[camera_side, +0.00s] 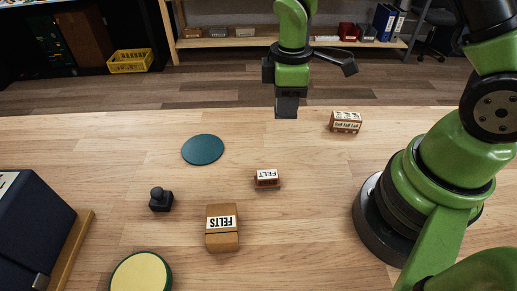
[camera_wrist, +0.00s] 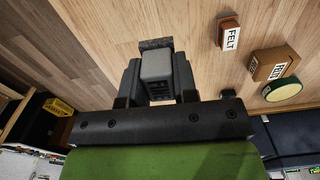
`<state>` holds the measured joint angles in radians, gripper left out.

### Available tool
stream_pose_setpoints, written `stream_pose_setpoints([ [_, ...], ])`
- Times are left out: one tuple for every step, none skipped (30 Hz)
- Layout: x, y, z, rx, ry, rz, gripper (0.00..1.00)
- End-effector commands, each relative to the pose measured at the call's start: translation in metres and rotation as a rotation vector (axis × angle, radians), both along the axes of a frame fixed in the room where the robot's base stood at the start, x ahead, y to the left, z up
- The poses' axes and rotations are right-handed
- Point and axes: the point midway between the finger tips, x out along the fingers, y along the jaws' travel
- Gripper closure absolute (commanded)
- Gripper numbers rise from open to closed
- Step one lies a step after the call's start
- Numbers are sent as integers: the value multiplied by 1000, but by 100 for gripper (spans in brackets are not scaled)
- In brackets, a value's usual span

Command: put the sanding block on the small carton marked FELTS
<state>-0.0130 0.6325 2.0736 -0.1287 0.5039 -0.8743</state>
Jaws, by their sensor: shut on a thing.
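My gripper (camera_side: 287,90) is shut on the dark grey sanding block (camera_side: 287,106) and holds it above the far part of the table. In the wrist view the block (camera_wrist: 156,66) sits between the two fingers of my gripper (camera_wrist: 157,80), with a dark rough strip at its far end. The brown carton marked FELTS (camera_side: 222,241) stands on the table, nearer the side camera and left of my gripper. Its label reads upside down there. The carton also shows at the right of the wrist view (camera_wrist: 264,72). Its top looks bare.
A smaller block marked FELT (camera_side: 267,183) stands between the carton and my gripper. Another labelled box (camera_side: 345,122) is at the right. A teal disc (camera_side: 203,149), a black knobbed piece (camera_side: 160,201), a yellow-topped round tin (camera_side: 141,273) and a dark blue case (camera_side: 32,230) are at the left.

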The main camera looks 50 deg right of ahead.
Motion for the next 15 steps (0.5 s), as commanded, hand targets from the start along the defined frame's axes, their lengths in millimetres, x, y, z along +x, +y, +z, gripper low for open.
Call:
stream_pose_setpoints([
  [0, 2, 2, 1, -1, 6, 96],
  [1, 4, 3, 0, 0, 14, 96],
  [2, 9, 5, 1, -1, 32, 96],
  [2, 14, 6, 1, -1, 52, 96],
  [3, 21, 7, 1, -1, 76, 96],
  [4, 32, 9, 1, -2, 116, 96],
  [5, 42, 10, 1, -2, 151, 96],
  [5, 53, 12, 0, -3, 190, 96],
  [4, 69, 15, 1, -2, 246, 96],
  [4, 82, 18, 1, -4, 292, 96],
  [2, 96, 20, 1, -3, 337, 96],
  [-2, 113, 23, 1, -3, 395, 96],
  [-5, 125, 26, 1, -3, 439, 96],
  [-8, 137, 28, 1, -3, 482, 96],
  [-14, 152, 31, 1, -1, 536, 96],
])
